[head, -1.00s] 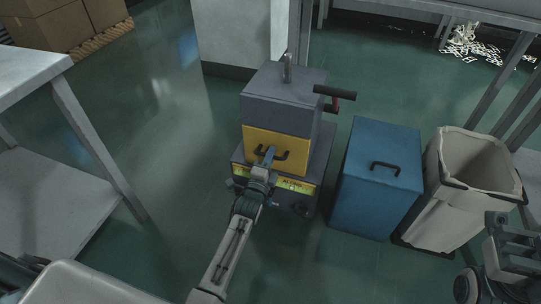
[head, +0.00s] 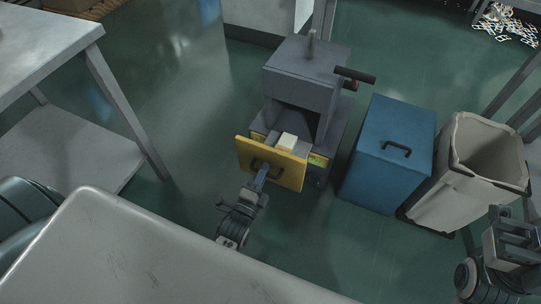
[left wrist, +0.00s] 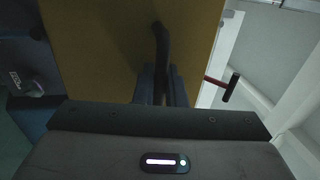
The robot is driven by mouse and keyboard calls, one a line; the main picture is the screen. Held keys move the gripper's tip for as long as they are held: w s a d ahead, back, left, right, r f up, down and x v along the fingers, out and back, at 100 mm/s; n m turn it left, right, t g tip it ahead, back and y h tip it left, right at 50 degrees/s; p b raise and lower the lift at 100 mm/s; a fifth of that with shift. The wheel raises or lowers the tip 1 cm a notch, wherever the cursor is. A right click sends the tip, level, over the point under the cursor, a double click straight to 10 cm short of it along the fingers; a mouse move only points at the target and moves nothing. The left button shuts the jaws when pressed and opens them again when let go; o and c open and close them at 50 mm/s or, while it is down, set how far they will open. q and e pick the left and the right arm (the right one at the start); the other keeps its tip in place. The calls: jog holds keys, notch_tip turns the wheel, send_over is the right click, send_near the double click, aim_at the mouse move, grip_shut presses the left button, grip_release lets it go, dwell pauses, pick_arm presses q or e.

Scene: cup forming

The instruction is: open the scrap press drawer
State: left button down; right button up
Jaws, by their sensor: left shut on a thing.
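The scrap press (head: 303,78) is a grey box on the floor with a lever on its right side. Its yellow-fronted drawer (head: 288,172) is pulled out toward me, and the dark cavity behind it shows. A pale block (head: 289,142) sits behind the yellow front. My left gripper (head: 261,176) is shut on the black drawer handle (head: 282,170). In the left wrist view the fingers (left wrist: 160,85) close around the dark handle (left wrist: 161,45) against the yellow front (left wrist: 105,45). My right gripper (head: 499,222) is at the right edge, away from the press; its jaw opening is unclear.
A blue lidded bin (head: 388,155) stands right of the press. An open beige bin (head: 455,180) is beside it. A grey table (head: 45,45) stands at the left. Scattered pale scraps (head: 508,25) lie at the upper right. Floor left of the press is clear.

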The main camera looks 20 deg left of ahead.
pick_arm(q)
jog(key=shift+s, duration=0.9)
jog(key=c, duration=1.9)
grip_release()
jog(key=s, duration=0.3)
jog(key=s+f+p, duration=0.1)
jog(key=s, duration=0.3)
jog(key=s+f, duration=0.1)
jog(key=s, duration=0.2)
jog(key=shift+s+a, duration=0.25)
jog(key=shift+s, duration=0.05)
